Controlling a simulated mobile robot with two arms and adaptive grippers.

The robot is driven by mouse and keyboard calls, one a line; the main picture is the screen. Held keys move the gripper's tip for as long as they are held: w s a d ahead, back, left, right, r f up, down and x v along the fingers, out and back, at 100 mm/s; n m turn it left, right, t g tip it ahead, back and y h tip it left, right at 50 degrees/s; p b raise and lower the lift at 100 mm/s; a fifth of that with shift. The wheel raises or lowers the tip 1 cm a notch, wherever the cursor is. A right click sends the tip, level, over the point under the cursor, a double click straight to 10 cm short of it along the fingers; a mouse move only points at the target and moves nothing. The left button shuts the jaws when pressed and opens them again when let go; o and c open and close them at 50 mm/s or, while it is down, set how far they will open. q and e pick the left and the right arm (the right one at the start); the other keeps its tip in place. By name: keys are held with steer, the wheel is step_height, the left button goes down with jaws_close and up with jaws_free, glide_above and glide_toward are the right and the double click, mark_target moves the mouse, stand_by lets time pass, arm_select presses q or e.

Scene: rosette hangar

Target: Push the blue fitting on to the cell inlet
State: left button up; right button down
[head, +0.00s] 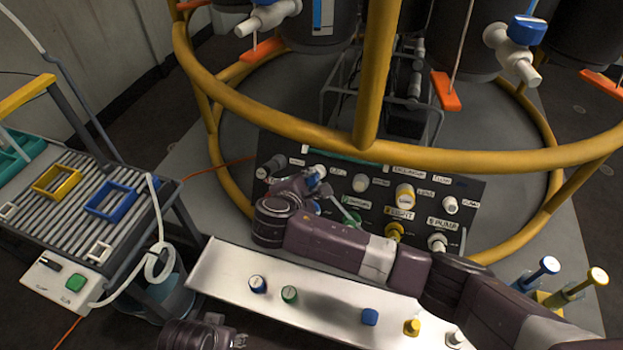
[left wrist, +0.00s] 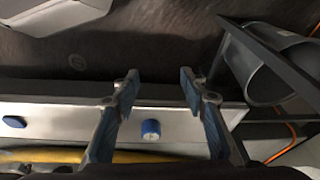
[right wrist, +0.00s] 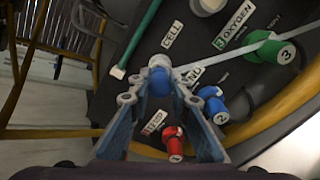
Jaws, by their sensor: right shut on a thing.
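My right gripper (head: 318,184) is at the front panel, and its fingers (right wrist: 160,95) are shut on a small blue fitting (right wrist: 160,83). The fitting points at the white cell inlet (right wrist: 160,62), beside the CELL label. The two meet or nearly meet in the right wrist view; I cannot tell whether the fitting is seated. In the head view the white inlet (head: 317,170) shows just above the gripper. My left gripper (head: 240,341) is at the bottom edge of the head view. Its fingers (left wrist: 160,85) are apart and empty above the white shelf.
The dark panel (head: 372,183) carries other ports, with green (right wrist: 275,48), blue (right wrist: 212,104) and red (right wrist: 173,140) connectors near the gripper. A white shelf (head: 225,270) in front holds several coloured caps. A yellow ring rail (head: 480,160) runs above the panel. A cart (head: 75,210) stands left.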

arm_select(q)
steer(key=shift+f+p, duration=0.3)
steer(key=shift+f, duration=0.9)
steer(key=shift+s+f, duration=0.15)
steer(key=shift+f, duration=0.2)
arm_select(e)
steer(key=shift+w+d+f, duration=0.1)
steer(key=shift+w+f, duration=0.05)
steer(key=shift+w, duration=0.05)
steer(key=shift+w+f, duration=0.1)
steer(key=shift+w, duration=0.05)
arm_select(q)
steer(key=shift+s+f, duration=0.4)
steer(key=shift+f, duration=0.1)
steer(key=shift+w+r, duration=0.15)
steer(key=shift+w, duration=0.15)
